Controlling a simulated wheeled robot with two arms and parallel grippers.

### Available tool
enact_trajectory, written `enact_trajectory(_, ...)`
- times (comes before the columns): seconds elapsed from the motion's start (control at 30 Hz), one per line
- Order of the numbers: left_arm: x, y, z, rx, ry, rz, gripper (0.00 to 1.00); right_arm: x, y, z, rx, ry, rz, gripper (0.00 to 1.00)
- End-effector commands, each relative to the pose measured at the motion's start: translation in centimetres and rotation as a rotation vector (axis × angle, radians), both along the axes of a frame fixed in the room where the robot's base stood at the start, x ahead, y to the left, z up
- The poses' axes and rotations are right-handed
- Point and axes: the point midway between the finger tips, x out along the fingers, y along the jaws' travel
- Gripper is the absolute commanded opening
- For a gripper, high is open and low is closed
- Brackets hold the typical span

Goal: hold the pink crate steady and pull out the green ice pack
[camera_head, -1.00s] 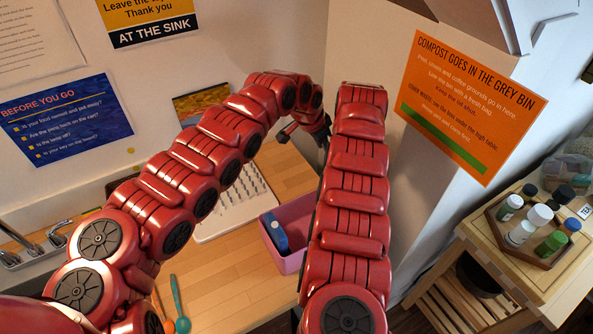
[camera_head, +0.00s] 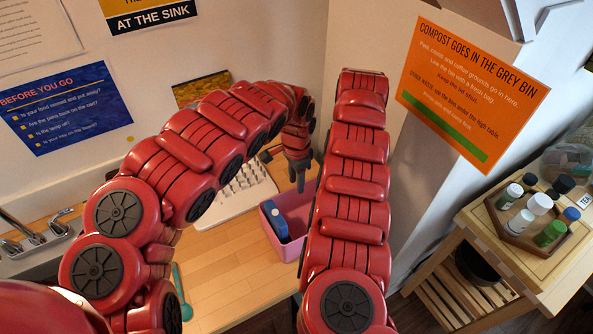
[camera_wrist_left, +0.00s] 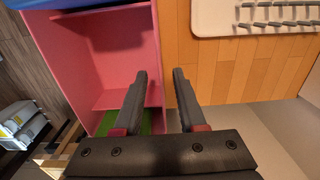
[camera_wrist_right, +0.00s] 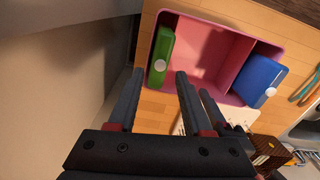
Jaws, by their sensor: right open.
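The pink crate (camera_head: 297,248) stands on the wooden counter. The green ice pack (camera_wrist_right: 160,58) is upright against one end of it in the right wrist view; a blue ice pack (camera_wrist_right: 260,80) is at the other end. In the head view my right arm hides the green one. My left gripper (camera_head: 298,185) is above the crate. In the left wrist view its open fingers (camera_wrist_left: 160,100) appear either side of a crate wall (camera_wrist_left: 157,50); contact is unclear. My right gripper (camera_wrist_right: 158,95) is open and empty near the green end, hidden in the head view.
A white pegged rack (camera_head: 232,197) lies behind and left of the crate. A teal utensil (camera_head: 182,290) is on the counter in front. A side table (camera_head: 485,235) at the right bears a tray of bottles (camera_head: 542,235). A wall stands close behind my right arm.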

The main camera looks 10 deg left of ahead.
Motion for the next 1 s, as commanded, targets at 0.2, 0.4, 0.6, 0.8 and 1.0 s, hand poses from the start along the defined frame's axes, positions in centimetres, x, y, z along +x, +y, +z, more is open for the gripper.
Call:
enact_trajectory(0.2,0.0,-0.3,-4.6,-0.006,0.0,-0.002,0.4,0.0,0.0,0.0,0.0,0.0,0.0,0.5)
enact_trajectory(0.4,0.0,-0.2,-7.4,-0.003,-0.001,-0.002,0.4,0.0,0.0,0.0,0.0,0.0,0.0,0.5)
enact_trajectory(0.6,0.0,-0.1,-8.6,-0.002,-0.002,0.0,0.4,0.0,0.0,0.0,0.0,0.0,0.0,0.5)
enact_trajectory(0.8,0.1,-0.1,-8.7,-0.001,-0.003,0.0,0.4,0.0,0.0,0.0,0.0,0.0,0.0,0.5)
enact_trajectory(1.0,0.1,-0.1,-8.7,-0.002,-0.003,0.0,0.18,0.0,0.0,0.0,0.0,0.0,0.0,0.5)
